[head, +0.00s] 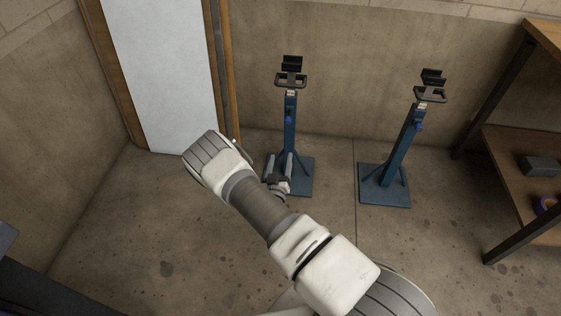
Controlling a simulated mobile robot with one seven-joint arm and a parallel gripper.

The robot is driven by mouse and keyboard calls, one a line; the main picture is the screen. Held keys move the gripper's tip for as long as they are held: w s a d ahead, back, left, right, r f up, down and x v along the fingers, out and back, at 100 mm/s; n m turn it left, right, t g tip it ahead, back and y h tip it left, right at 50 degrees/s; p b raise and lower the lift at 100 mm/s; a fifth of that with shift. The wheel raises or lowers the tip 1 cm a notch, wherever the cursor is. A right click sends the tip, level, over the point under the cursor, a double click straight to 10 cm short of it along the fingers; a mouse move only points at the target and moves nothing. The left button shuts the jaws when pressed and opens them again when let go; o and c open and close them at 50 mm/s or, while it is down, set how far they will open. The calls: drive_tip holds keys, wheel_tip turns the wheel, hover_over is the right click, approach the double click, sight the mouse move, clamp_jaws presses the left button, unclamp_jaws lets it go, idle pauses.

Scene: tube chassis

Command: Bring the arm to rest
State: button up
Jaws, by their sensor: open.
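My arm reaches from the lower right up toward the middle of the head view, with its elbow bent at the upper left. My gripper (279,164) shows just right of the forearm, in front of the base of the left blue stand (290,130). Its two grey fingers are apart with nothing visible between them. Part of the wrist is hidden behind the arm. Whether the gripper touches the stand cannot be told from this view.
A second blue stand (400,145) stands to the right. A wooden shelf (525,165) with a dark grey block (539,166) is at the right edge. A pale door (165,75) is at the back left. Floor is clear at the left and between stands and shelf.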

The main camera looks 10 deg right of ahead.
drive_tip(key=shift+w+r, duration=0.1)
idle(0.5)
drive_tip(key=w+a+r+m+g+y, duration=0.15)
drive_tip(key=w+r+m+g, duration=0.35)
drive_tip(key=r, duration=0.6)
drive_tip(key=s+a+r+n+g+y, duration=0.1)
drive_tip(key=s+a+r+n+y, duration=0.15)
drive_tip(key=r, duration=1.15)
drive_tip(key=s+r+g+y, duration=0.3)
drive_tip(key=s+r, duration=0.9)
drive_tip(key=s, duration=0.1)
drive_tip(key=s+d+r+n+g+h, duration=0.1)
drive_tip(key=s+d+r, duration=0.15)
drive_tip(key=s, duration=0.85)
drive_tip(key=s+d+r+n+g, duration=0.1)
drive_tip(key=s+d+r+n, duration=0.15)
drive_tip(key=s, duration=0.85)
wheel_tip(320, 180, up, 28)
drive_tip(key=p, duration=2.8)
drive_tip(key=shift+f+m+p, duration=0.25)
drive_tip(key=shift+m+p, duration=0.05)
drive_tip(key=shift+m, duration=0.1)
